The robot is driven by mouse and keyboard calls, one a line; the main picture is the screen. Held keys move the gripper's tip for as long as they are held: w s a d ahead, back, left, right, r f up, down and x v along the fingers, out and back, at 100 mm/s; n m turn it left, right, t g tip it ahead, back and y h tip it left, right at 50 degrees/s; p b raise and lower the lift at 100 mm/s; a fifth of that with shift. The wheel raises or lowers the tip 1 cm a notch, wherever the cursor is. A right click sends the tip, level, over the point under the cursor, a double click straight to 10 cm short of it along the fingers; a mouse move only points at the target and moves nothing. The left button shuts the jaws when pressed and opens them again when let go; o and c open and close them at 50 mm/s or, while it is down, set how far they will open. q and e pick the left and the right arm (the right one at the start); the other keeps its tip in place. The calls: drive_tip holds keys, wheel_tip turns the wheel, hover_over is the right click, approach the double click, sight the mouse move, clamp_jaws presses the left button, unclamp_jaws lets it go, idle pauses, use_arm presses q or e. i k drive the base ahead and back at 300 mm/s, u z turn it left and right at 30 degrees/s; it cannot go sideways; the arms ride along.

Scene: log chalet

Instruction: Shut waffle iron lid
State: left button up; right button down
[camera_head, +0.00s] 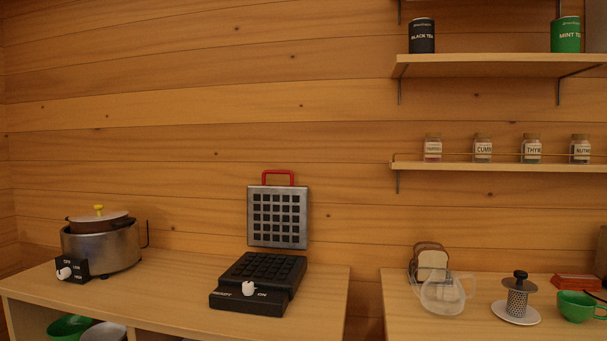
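The waffle iron stands near the right end of the left counter. Its black base (258,283) has a grid plate on top and a white knob at the front. Its grey lid (278,216) is open and stands upright at the back of the base, with the waffle grid facing me. A red handle (278,174) sits on the lid's top edge. Neither of my grippers is in view.
A metal cooker (103,248) with a lidded pot stands on the counter (180,290) to the left. A gap separates it from the right counter, which holds bread (432,262), a clear jug (443,294), a strainer (516,299) and a green cup (578,306). Shelves (500,66) hang above.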

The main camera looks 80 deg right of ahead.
sight(278, 216)
drive_tip(key=k, duration=0.2)
drive_tip(key=z, duration=1.35)
